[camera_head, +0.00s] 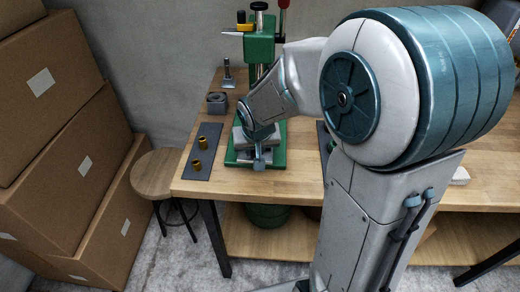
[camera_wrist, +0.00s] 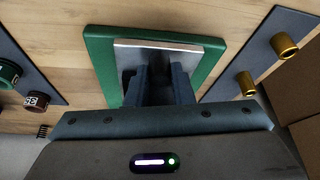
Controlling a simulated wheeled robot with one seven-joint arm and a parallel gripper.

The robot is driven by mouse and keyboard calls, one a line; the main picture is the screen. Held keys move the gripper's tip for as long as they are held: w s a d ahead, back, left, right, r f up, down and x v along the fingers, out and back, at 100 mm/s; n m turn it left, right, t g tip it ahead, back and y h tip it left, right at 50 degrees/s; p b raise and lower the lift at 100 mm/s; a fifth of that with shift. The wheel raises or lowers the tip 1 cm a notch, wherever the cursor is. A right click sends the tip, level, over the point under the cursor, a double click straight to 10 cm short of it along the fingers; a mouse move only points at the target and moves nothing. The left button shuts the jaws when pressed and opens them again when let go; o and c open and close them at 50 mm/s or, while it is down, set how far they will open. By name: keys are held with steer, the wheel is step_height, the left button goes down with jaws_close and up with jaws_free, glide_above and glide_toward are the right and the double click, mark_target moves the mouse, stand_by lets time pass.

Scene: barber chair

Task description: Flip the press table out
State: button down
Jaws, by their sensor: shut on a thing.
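The green arbor press (camera_head: 258,48) stands on the wooden workbench, its green base (camera_head: 277,158) flat on the top. The press table, a grey metal plate (camera_head: 240,139), sits low over the base. In the wrist view its pale edge (camera_wrist: 205,46) lies in front of the green base (camera_wrist: 100,50). My gripper (camera_head: 260,160) is down at the front of the press. In the wrist view my gripper (camera_wrist: 160,75) has its fingers close together at the plate and is shut on the press table. The contact itself is hidden by the fingers.
A dark mat (camera_head: 200,152) with two brass bushings (camera_head: 197,165) lies left of the press. A grey block (camera_head: 217,103) and a small metal tool (camera_head: 228,76) stand behind it. Cardboard boxes (camera_head: 60,120) and a stool (camera_head: 155,174) are at left. My arm covers the bench's middle.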

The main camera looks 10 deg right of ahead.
steer(key=shift+s+a+f, duration=0.1)
steer(key=shift+s+a, duration=0.05)
steer(key=c, duration=1.3)
jaws_free()
steer(key=shift+s, duration=0.1)
steer(key=shift+o, duration=0.2)
steer(key=shift+r, duration=0.65)
steer(key=v, duration=1.2)
steer(key=shift+s+r+p, duration=0.2)
steer(key=shift+r+p, duration=0.1)
steer(key=s+d+f, duration=0.1)
steer(key=s+f, duration=0.1)
steer(key=s, duration=0.4)
steer(key=s+d+f+n+g, duration=0.1)
steer(key=s+d+f, duration=0.1)
steer(key=s, duration=0.4)
steer(key=shift+s+d+f+g, duration=0.25)
steer(key=shift+s+f+g, duration=0.05)
steer(key=shift+f, duration=0.25)
